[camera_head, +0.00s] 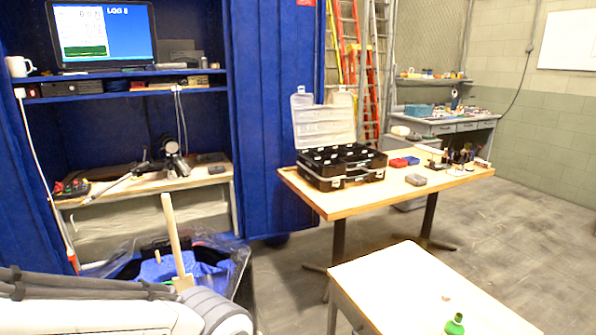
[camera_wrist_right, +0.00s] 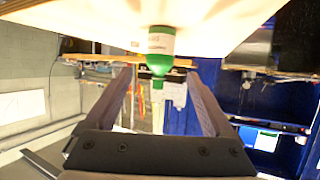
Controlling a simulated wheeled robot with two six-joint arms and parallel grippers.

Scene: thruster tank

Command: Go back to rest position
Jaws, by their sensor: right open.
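My right gripper (camera_wrist_right: 159,73) is open in the right wrist view, with its two grey fingers apart. A green bottle with a white label (camera_wrist_right: 161,45) appears upside down in that view, lined up with the gap between the fingertips. It looks apart from both fingers, and I cannot tell its exact depth from them. In the head view the green bottle (camera_head: 454,325) stands on the near white-topped table (camera_head: 400,285) at the bottom edge, partly cut off. My right gripper is outside the head view. A white arm link of mine lies at the lower left there; my left gripper does not show.
A wooden table (camera_head: 330,208) stands behind, holding an open black case (camera_head: 345,170) and small boxes. A blue-lined bin (camera_head: 200,262) with a wooden handle is at left, before a workbench (camera_head: 140,190). Bare floor (camera_head: 500,240) lies to the right.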

